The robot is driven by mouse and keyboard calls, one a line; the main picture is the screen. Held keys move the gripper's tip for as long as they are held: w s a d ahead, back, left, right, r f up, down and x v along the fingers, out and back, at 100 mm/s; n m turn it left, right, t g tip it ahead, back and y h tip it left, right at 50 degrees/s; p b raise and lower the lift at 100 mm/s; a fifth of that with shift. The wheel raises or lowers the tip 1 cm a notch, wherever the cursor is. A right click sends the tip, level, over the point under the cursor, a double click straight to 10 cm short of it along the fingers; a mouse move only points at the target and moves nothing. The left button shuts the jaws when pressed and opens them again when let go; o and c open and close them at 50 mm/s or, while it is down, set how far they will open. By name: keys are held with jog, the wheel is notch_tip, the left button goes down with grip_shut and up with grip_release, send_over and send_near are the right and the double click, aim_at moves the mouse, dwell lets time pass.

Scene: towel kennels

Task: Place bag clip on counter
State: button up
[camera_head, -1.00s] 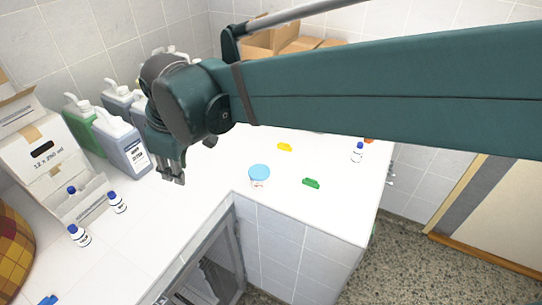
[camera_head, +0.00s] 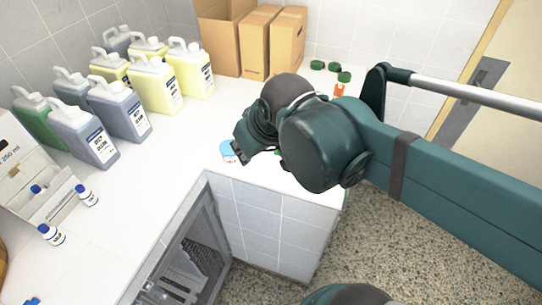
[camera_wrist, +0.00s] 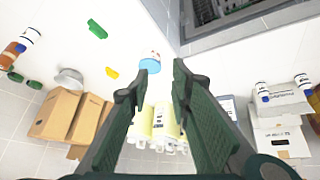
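In the head view, my arm hides the yellow piece and leaves only a sliver of green (camera_head: 278,152) at the counter (camera_head: 166,140). My gripper (camera_head: 240,152) is over the counter near a blue-lidded tub (camera_head: 228,152). In the wrist view, my gripper (camera_wrist: 153,82) has its two fingers apart with nothing between them. The tub's blue lid (camera_wrist: 150,65) shows just past the fingertips. Both clip-like pieces are left of the fingers there.
Yellow jugs (camera_head: 155,85) and grey jugs (camera_head: 118,108) stand along the back. Small blue-capped bottles (camera_head: 87,196) stand at left. The counter's inner corner drops to an open cabinet (camera_head: 180,255).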

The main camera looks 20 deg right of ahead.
jog(key=s+d+f+m, duration=0.2)
jog(key=s+d, duration=0.1)
jog(key=d, duration=0.1)
jog(key=shift+s+d+m+t+h, duration=0.15)
jog(key=shift+d+m+t+h, duration=0.15)
jog(key=shift+d+t, duration=0.1)
